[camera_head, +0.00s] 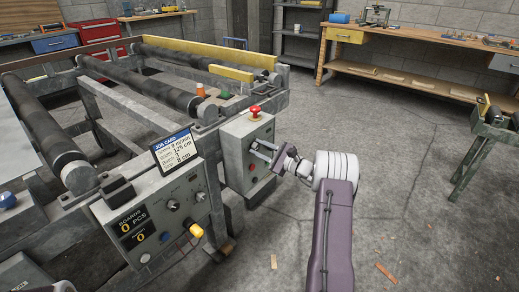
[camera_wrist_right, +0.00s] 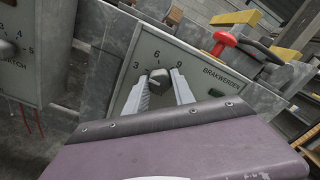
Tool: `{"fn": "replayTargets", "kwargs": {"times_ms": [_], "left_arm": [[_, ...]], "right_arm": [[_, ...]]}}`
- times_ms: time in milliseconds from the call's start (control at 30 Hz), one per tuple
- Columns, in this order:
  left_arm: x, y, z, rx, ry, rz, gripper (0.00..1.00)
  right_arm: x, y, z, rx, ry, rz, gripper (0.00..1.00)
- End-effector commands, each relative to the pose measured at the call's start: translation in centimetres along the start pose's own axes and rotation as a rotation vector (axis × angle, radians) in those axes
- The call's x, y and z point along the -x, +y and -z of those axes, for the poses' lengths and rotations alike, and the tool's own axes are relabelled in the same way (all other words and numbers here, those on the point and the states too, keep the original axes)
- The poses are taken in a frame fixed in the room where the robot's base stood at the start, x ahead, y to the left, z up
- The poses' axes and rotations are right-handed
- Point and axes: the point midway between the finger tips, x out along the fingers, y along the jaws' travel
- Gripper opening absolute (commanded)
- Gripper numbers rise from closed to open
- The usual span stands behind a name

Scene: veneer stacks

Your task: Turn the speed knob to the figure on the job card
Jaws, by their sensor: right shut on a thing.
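Which figure the knob points to is too small to tell. In the head view my right gripper (camera_head: 264,152) reaches the side panel (camera_head: 234,150) from the right and hides the knob. The job card (camera_head: 175,149) stands on the nearer control box; its speed line seems to read 9 m/min.
A red stop button (camera_head: 255,112) sits on top of the knob's panel, close above my gripper. The nearer control box (camera_head: 160,215) carries counters, small knobs and a yellow knob (camera_head: 196,230). Black rollers (camera_head: 115,78) lie behind. The floor at right is mostly clear.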

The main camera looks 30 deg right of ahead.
Motion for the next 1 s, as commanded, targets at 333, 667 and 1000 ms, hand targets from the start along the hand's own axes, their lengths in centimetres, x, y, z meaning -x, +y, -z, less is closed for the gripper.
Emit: {"fn": "replayTargets", "kwargs": {"times_ms": [333,667,1000], "left_arm": [[1.7,0.0,0.2,0.000,0.000,0.000,0.36],[4.7,0.1,0.5,0.000,0.000,0.000,0.36],[7.4,0.1,0.8,0.000,0.000,0.000,0.36]], "right_arm": [[0.0,-0.2,-0.3,-0.136,0.000,-0.001,0.00],[0.0,-0.2,-0.3,-0.436,0.001,-0.001,0.00],[0.0,-0.2,-0.3,-0.759,0.000,-0.002,0.00]]}}
